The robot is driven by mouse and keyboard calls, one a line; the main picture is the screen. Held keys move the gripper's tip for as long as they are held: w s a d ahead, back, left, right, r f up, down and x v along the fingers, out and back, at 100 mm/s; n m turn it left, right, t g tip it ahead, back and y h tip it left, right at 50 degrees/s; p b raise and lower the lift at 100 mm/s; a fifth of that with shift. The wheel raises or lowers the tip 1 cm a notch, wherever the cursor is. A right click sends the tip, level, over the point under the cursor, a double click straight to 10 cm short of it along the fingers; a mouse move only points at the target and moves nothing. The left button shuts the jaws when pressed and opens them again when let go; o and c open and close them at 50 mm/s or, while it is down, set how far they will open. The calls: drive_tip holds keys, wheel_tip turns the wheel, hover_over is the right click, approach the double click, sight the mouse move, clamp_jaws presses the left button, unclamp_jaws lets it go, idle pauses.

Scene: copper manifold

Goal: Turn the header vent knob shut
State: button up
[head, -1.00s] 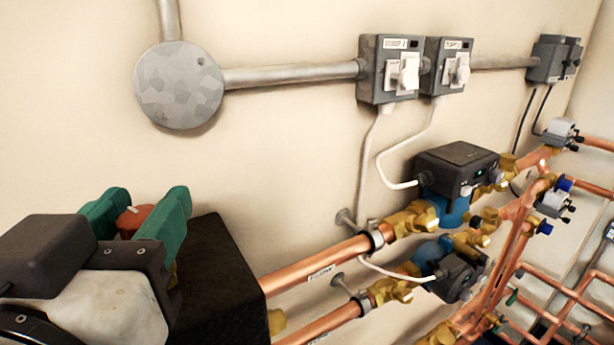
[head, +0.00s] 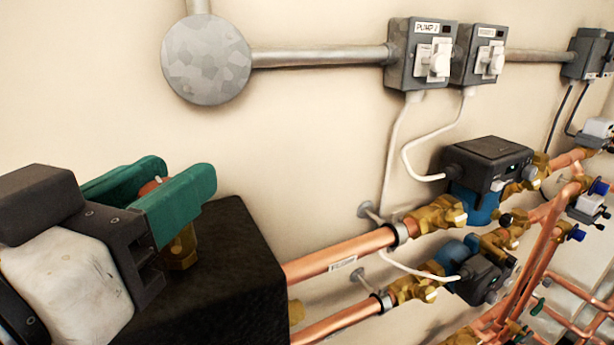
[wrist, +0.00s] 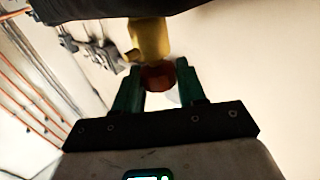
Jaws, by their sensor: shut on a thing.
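The header vent knob, a small red-brown cap, sits on a brass vent body (head: 180,248) on top of a black block-shaped header (head: 215,285). My gripper (head: 180,188) is over the vent, its two green fingers shut on the knob (head: 150,186). In the head view the near finger hides most of the knob. In the wrist view the red knob (wrist: 158,77) lies between the green fingertips, with the brass body (wrist: 149,38) just beyond it.
Copper pipes (head: 345,253) run right from the header to two pumps (head: 485,160) with brass valves. Grey switch boxes (head: 422,55) and a round conduit box (head: 206,60) are on the wall above.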

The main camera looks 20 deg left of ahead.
drive_tip(key=shift+m+h+b, duration=0.55)
drive_tip(key=shift+m+h, duration=0.65)
drive_tip(key=shift+h, duration=0.7)
drive_tip(key=shift+m+h, duration=0.3)
drive_tip(key=shift+h, duration=0.2)
drive_tip(key=o, duration=0.9)
drive_tip(key=shift+o, duration=0.2)
drive_tip(key=s+a+b, duration=0.1)
drive_tip(key=s+a, duration=0.1)
drive_tip(key=s, duration=0.8)
drive_tip(key=shift+s+b, duration=0.3)
drive_tip(key=shift+s, duration=0.05)
